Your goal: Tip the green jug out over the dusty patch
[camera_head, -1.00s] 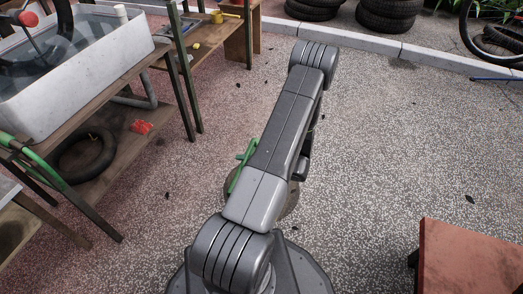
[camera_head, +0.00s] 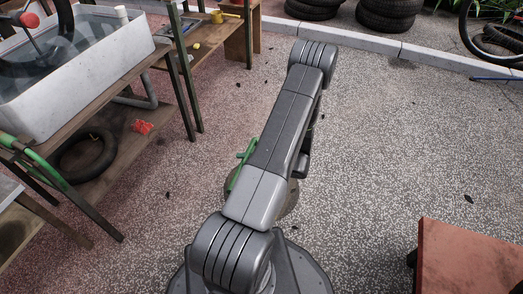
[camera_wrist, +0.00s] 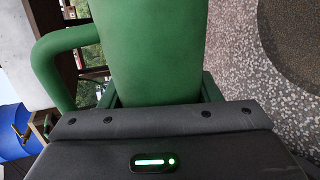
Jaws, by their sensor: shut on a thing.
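The green jug (camera_wrist: 155,45) fills the middle of the wrist view, with its handle (camera_wrist: 48,62) on the left. My gripper (camera_wrist: 158,98) is shut on it. In the head view only a slim part of the jug (camera_head: 242,165) shows, left of my arm, which hides the rest. The dusty patch (camera_head: 289,206) is a round brownish area on the ground, partly hidden under my arm. It also shows at the upper right of the wrist view (camera_wrist: 298,35), beside the jug. The jug's mouth is out of sight, and no liquid shows leaving it.
A wooden bench (camera_head: 98,89) with a white water tub (camera_head: 60,105) stands at the left, an inner tube (camera_head: 85,155) on its lower shelf. A reddish table (camera_head: 470,262) is at the lower right. Tyres (camera_head: 388,15) lie beyond the kerb. The paving right of my arm is clear.

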